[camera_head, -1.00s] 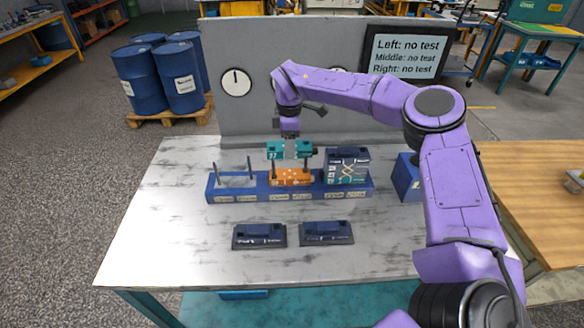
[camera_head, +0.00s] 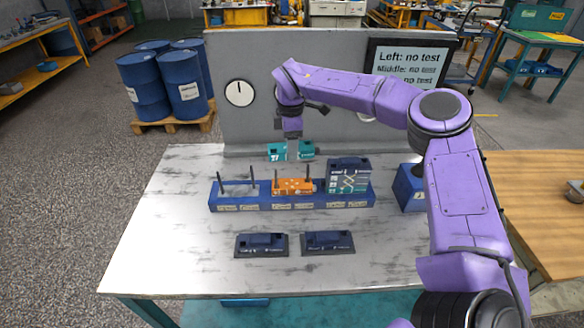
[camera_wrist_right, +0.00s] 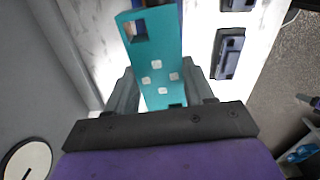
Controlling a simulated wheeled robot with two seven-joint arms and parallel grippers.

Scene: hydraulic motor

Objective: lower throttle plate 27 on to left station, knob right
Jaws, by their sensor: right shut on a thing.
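A teal throttle plate marked 27 (camera_head: 280,152) is held in my right gripper (camera_head: 292,139), above or behind the middle station; the head view does not settle which. In the right wrist view the teal plate (camera_wrist_right: 158,52) sits between the two fingers (camera_wrist_right: 160,85). Its knob is not clear now. The left station (camera_head: 238,190) is a bare spot on the blue base with two upright dark rods. The middle station carries an orange block (camera_head: 293,187) with rods standing up from it. My left gripper is not in view.
A dark blue block with a line pattern (camera_head: 349,178) stands on the right station. Two dark blocks on plates (camera_head: 261,244) (camera_head: 328,241) lie in front of the blue base (camera_head: 290,204). A blue box (camera_head: 407,188) stands at the right. A grey panel (camera_head: 320,100) rises behind.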

